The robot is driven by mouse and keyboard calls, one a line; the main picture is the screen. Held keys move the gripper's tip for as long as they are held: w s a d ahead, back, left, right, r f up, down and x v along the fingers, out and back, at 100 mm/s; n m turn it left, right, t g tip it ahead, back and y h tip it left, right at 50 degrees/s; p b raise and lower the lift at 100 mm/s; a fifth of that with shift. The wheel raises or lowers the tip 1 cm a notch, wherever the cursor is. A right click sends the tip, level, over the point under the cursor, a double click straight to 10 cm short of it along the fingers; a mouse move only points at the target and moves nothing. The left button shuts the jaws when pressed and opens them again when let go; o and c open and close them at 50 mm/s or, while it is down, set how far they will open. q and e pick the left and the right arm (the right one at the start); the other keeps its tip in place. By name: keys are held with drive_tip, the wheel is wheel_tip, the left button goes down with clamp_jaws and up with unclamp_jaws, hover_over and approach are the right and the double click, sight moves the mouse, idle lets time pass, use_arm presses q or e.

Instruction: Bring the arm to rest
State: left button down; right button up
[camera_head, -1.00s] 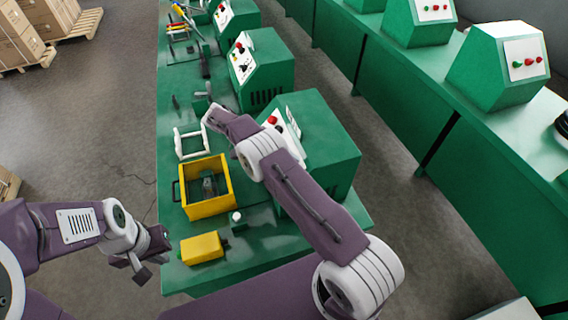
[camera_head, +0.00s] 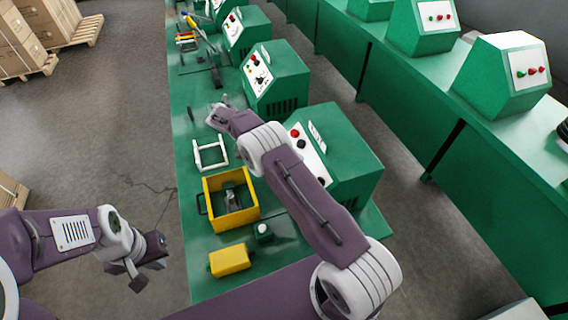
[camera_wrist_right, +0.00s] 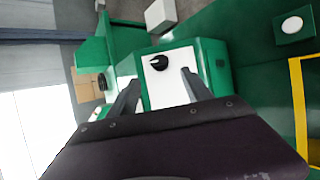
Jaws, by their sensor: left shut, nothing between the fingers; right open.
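My right arm reaches forward over the green bench (camera_head: 190,262) in the head view. My right gripper (camera_head: 216,112) is at its far end, small and partly hidden by the wrist. In the right wrist view its two dark fingers (camera_wrist_right: 160,88) stand apart with nothing between them. A green machine with a white panel and black knob shows beyond them. My left gripper (camera_head: 140,275) is shut and empty, low at the left of the head view, over the floor beside the bench.
A yellow open bin (camera_head: 208,187) with a grey part inside, a white frame (camera_head: 210,156) and a yellow block (camera_head: 229,261) are on the bench near my right arm. Green control boxes (camera_head: 345,155) line its right side. Pallets with cartons (camera_head: 30,40) stand far left.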

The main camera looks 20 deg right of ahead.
drive_tip(key=s+d+r+t+y+b, duration=0.2)
drive_tip(key=s+d+r+y+b, duration=0.1)
drive_tip(key=s+r+b, duration=0.3)
use_arm(q)
wheel_tip(320, 180, down, 8)
drive_tip(key=b, duration=0.2)
use_arm(e)
drive_tip(key=s+a+f+n+t+y, duration=0.2)
drive_tip(key=s+a+f+t+y, duration=0.3)
drive_tip(key=s+a+f, duration=0.3)
drive_tip(key=shift+s+a+f+n+y, duration=0.2)
drive_tip(key=shift+s+f+n+y, duration=0.15)
drive_tip(key=shift+s+f, duration=1.4)
